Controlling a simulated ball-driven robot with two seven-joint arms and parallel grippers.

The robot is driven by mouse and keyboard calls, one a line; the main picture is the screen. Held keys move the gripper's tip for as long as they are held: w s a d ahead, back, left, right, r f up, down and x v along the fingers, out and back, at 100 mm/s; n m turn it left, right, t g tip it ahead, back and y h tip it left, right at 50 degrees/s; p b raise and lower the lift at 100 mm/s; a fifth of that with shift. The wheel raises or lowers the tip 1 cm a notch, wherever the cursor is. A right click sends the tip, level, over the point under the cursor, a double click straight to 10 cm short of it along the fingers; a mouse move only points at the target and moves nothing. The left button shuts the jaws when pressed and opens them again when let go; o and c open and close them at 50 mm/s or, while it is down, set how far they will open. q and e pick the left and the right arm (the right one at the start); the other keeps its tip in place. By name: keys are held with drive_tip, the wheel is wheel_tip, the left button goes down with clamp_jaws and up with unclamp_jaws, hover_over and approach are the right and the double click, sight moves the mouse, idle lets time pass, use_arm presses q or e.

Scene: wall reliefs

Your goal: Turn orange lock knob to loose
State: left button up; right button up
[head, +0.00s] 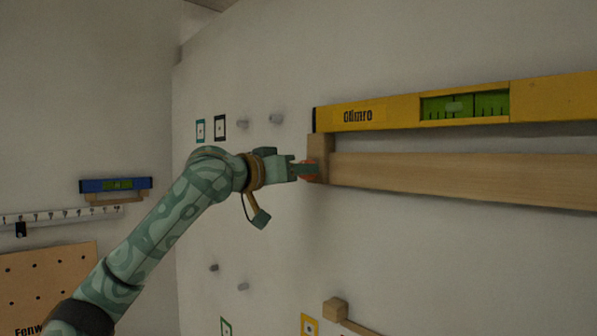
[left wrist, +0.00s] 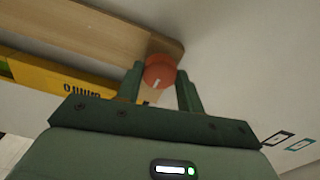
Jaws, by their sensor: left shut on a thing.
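The orange lock knob (left wrist: 158,74) sits at the end of a wooden rail and carries a short white mark on its face. In the head view the knob (head: 309,171) is mostly covered by my left gripper (head: 303,169). In the left wrist view my left gripper (left wrist: 160,88) has one finger on each side of the knob and is shut on it. The wooden rail (head: 450,178) runs to the right from a wooden end block (head: 321,146). My right gripper is in neither view.
A yellow spirit level (head: 393,115) rests above the rail. Grey pegs (head: 276,118) and small framed markers (head: 220,128) are on the wall left of it. A blue level (head: 115,185) and a pegboard (head: 50,280) hang on the left wall. Another wooden piece (head: 336,309) is below.

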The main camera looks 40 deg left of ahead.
use_arm(q)
drive_tip(key=shift+w+d+f+n, duration=0.1)
drive_tip(key=shift+f+n, duration=0.2)
drive_tip(key=o, duration=0.7)
drive_tip(key=shift+o, duration=1.4)
drive_tip(key=shift+r, duration=0.1)
drive_tip(key=shift+s+r, duration=0.1)
drive_tip(key=shift+s, duration=0.1)
drive_tip(key=s+a+b, duration=0.1)
drive_tip(key=s+b, duration=0.7)
drive_tip(key=s, duration=0.8)
drive_tip(key=shift+a, duration=0.3)
